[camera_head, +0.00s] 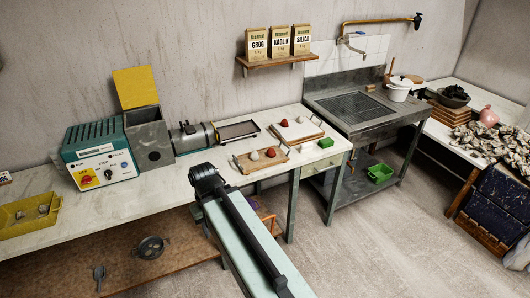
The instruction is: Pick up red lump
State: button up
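A small dark-red lump (285,123) sits on a pale square board (308,134) on the workbench, beside a whitish lump (299,119). A second reddish lump (271,152) lies on a wooden tray (246,166) nearer the bench's front edge, next to another pale lump (254,155). My arm reaches up from the bottom of the view. My gripper (206,178), dark and small, is at its far end, left of both lumps and apart from them. Its fingers cannot be made out clearly, and nothing is seen held in it.
A green block (326,142) sits at the bench's right end. A teal control box (101,152), a grey box with a yellow lid (149,141) and a motor-like machine (192,136) stand left. A metal sink (362,108) is right. Open floor (400,240) lies in front.

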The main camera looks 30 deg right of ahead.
aim_at(271, 153)
jog(key=i, duration=0.9)
jog(key=z, duration=0.05)
